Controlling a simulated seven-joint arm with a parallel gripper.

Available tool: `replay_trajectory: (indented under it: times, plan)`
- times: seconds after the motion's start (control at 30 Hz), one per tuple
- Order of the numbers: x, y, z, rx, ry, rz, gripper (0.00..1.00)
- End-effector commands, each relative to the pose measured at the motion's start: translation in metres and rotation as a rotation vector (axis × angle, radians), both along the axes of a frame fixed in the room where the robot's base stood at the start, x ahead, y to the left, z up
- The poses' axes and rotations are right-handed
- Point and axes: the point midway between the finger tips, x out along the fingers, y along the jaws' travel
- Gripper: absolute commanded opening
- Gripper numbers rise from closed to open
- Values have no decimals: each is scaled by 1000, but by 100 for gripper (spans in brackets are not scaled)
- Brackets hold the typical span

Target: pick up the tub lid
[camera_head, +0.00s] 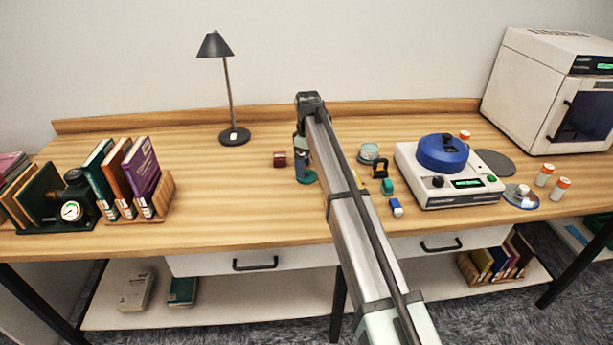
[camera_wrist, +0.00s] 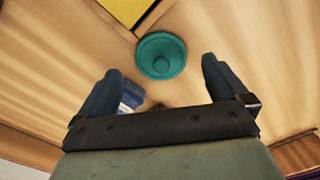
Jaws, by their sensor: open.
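The tub lid looks like a round teal disc with a small raised knob. In the wrist view the lid (camera_wrist: 177,62) lies flat on the wood, ahead of the gap between my fingertips. In the head view the lid (camera_head: 309,178) shows on the table just below my gripper, partly hidden by it. My gripper (camera_wrist: 160,75) is open and empty, with one dark finger on each side of the picture. In the head view my gripper (camera_head: 301,168) points down over the lid. I cannot tell the exact height between them.
A dark red block (camera_head: 280,159) sits left of my gripper. A black desk lamp (camera_head: 235,136) stands behind it to the left. To the right are a black padlock-like item (camera_head: 380,169), a blue and white block (camera_head: 396,208) and a white machine with a blue top (camera_head: 450,192).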

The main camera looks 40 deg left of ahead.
Motion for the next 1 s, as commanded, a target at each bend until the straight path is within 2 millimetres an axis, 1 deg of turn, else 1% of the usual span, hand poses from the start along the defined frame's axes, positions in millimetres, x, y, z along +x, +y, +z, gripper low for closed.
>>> replay_trajectory:
  times: [0.1,0.23,0.33,0.5,0.57,1.0]
  plan:
    - [-1,-2,-16,-1,1,0,100]
    - [-1,-2,-32,-1,1,0,100]
    - [-1,-1,-36,0,0,0,100]
    - [0,-1,-36,0,0,0,100]
    - [0,-1,-36,0,0,0,95]
    - [0,-1,-36,0,0,0,53]
